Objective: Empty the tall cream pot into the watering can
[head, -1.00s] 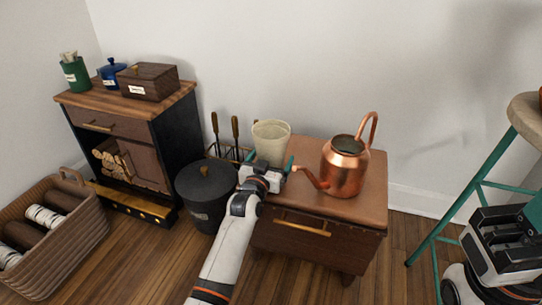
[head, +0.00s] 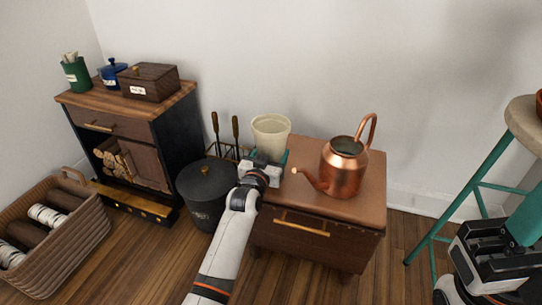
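The tall cream pot (head: 271,138) is upright at the back left of the low brown cabinet (head: 330,208). My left gripper (head: 268,160) is at the pot's lower front, with teal fingers along its sides; it appears shut on the pot. The wrist hides the pot's base. The copper watering can (head: 344,172) stands upright on the cabinet to the right, its spout pointing left toward the pot and its handle at the upper right. My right gripper (head: 522,222) is at the right edge, empty as far as visible; its finger opening is unclear.
A black lidded bin (head: 207,195) stands left of the cabinet, with fireplace tools (head: 235,132) behind. A dark cabinet (head: 130,140) and a log basket (head: 60,240) are at left. A teal-legged stool (head: 475,180) stands at right. The cabinet top's front is clear.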

